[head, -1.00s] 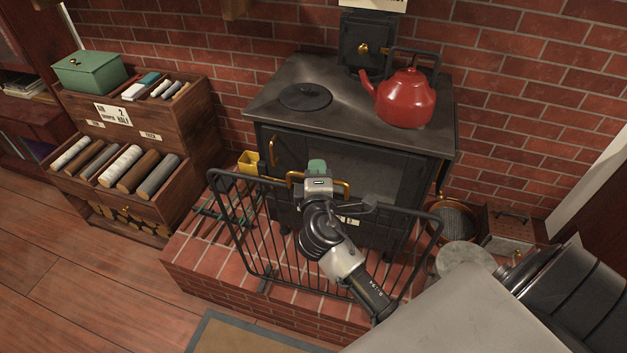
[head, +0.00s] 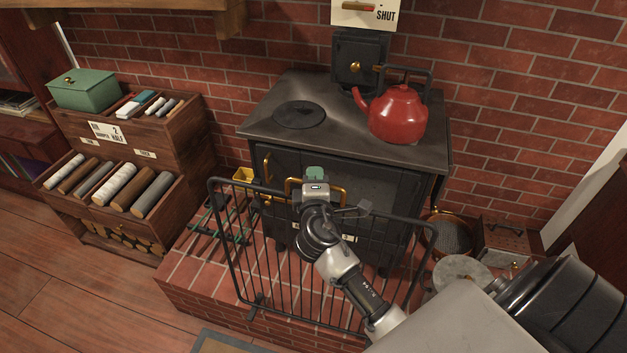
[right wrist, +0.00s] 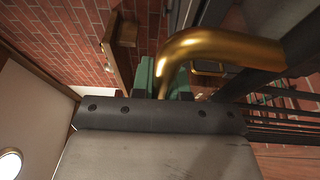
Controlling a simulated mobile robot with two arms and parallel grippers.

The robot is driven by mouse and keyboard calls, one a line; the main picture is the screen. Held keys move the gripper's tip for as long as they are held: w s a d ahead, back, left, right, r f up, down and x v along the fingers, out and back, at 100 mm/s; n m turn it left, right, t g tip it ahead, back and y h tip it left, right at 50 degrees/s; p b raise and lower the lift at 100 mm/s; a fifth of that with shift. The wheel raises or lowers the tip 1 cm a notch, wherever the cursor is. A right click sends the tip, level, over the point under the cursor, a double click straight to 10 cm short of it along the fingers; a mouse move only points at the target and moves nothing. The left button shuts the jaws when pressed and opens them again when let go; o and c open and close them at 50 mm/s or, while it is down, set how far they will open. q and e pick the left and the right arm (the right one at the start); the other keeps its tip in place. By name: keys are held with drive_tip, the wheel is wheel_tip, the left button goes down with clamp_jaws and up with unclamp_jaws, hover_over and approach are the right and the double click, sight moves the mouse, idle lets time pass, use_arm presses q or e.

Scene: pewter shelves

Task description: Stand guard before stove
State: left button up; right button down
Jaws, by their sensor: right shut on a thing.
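The black wire fire guard (head: 270,268) stands upright on the brick hearth in front of the black stove (head: 345,185). A brass handle (head: 340,192) sits at the middle of its top rail. My right gripper (head: 315,178) is shut on this handle; its green fingertips show above the rail. In the right wrist view the brass handle (right wrist: 215,45) runs into the green fingers (right wrist: 165,78). The guard's lower middle is partly hidden behind my right arm. My left gripper is not in view.
A red kettle (head: 398,114) stands on the stove top. A wooden log rack (head: 130,140) stands further left.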

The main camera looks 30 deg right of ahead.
drive_tip(key=shift+w+d+f+b, duration=0.4)
drive_tip(key=shift+w+d+b, duration=0.25)
drive_tip(key=shift+d, duration=0.1)
drive_tip(key=shift+w+d+f+b, duration=0.35)
drive_tip(key=shift+w+d+b, duration=0.25)
drive_tip(key=shift+d, duration=0.1)
idle(0.5)
drive_tip(key=c, duration=1.4)
unclamp_jaws()
drive_tip(key=o, duration=0.3)
drive_tip(key=shift+s+a, duration=0.1)
drive_tip(key=shift+s, duration=0.1)
drive_tip(key=shift+o, duration=0.2)
drive_tip(key=b+v, duration=0.3)
drive_tip(key=v, duration=0.8)
drive_tip(key=shift+f, duration=0.2)
